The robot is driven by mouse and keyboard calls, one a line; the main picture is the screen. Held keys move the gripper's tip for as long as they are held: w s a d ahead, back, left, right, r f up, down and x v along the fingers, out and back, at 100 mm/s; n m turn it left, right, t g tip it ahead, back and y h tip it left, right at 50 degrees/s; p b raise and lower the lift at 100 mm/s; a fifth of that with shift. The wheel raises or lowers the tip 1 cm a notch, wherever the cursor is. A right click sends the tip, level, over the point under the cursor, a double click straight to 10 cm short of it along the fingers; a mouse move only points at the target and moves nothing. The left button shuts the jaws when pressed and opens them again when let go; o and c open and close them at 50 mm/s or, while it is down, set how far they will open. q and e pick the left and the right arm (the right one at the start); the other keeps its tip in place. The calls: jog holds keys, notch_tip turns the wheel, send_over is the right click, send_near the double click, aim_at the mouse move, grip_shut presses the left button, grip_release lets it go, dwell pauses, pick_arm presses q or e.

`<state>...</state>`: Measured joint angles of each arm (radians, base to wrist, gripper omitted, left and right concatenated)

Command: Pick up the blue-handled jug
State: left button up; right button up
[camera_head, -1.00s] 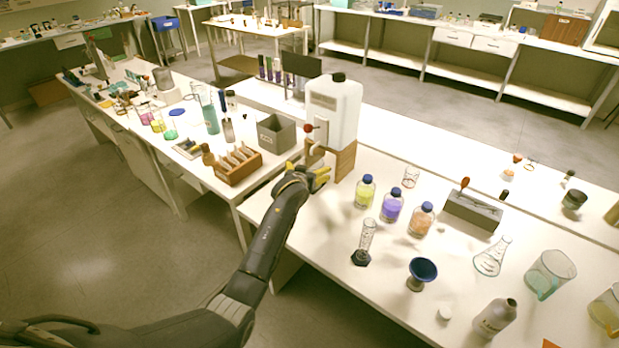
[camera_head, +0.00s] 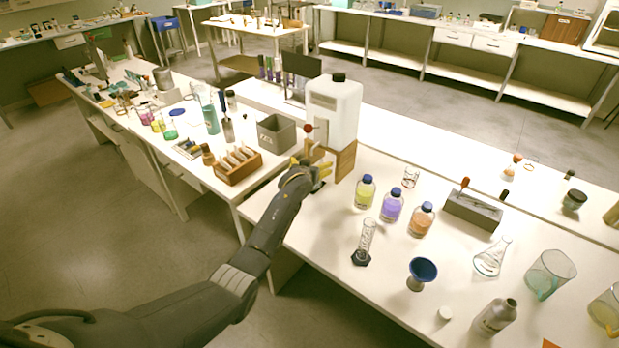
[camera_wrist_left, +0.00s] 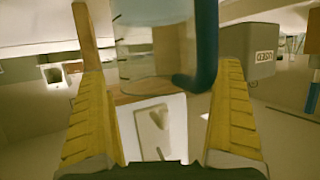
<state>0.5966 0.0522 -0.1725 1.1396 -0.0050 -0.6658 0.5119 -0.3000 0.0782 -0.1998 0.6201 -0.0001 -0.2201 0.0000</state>
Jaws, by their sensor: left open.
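In the left wrist view a clear jug (camera_wrist_left: 135,62) with a dark blue curved handle (camera_wrist_left: 206,45) stands between the two yellow fingers. Its top is cut off by the frame. My left gripper (camera_wrist_left: 163,95) is open, with one finger on each side of the jug and its handle; I cannot tell whether either touches. In the head view my left gripper (camera_head: 312,167) is at the table's far left, by the wooden block (camera_head: 345,162). I cannot make out the blue-handled jug there. My right gripper is in neither view.
A large white canister (camera_head: 333,108) stands just behind the gripper. A grey box (camera_head: 277,134) and a wooden rack (camera_head: 238,166) are to its left. Capped bottles (camera_head: 392,206) stand to its right. A clear jug with a teal handle (camera_head: 549,274) is far right.

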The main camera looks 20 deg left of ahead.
pick_arm(q)
jog(key=shift+c, duration=0.2)
jog(key=c, duration=1.5)
jog(key=shift+w, duration=0.1)
jog(key=shift+c, duration=0.5)
jog(key=shift+r, duration=0.1)
